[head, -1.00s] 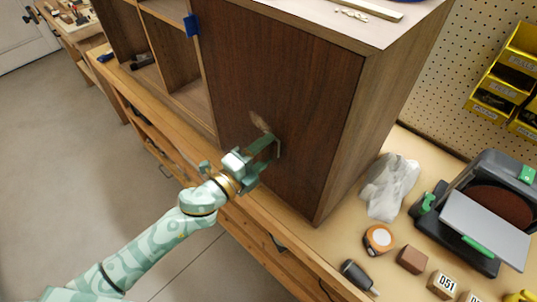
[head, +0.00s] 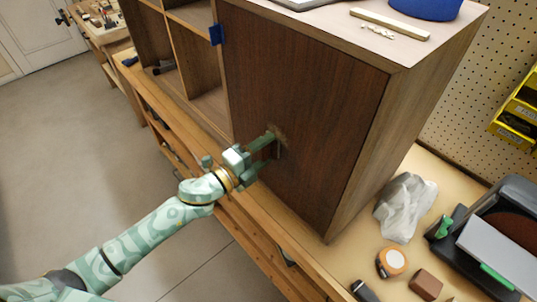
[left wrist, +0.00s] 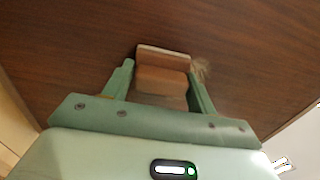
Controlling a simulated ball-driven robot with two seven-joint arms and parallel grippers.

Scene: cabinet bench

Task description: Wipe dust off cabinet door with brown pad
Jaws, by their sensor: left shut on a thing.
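The dark wood cabinet door (head: 310,110) faces me on the bench. A small pale dust patch (head: 281,133) shows on it at my left gripper's tips, and it also shows in the left wrist view (left wrist: 201,69), just right of the pad. My left gripper (head: 273,145) is shut on the brown pad (left wrist: 163,75), which sits between the fingers at the door's surface. Firm contact cannot be told. In the head view the gripper mostly hides the pad. My right gripper is not in view.
Open shelves with a blue clamp (head: 215,35) are left of the door. A wood strip (head: 390,23) lies on the cabinet top.

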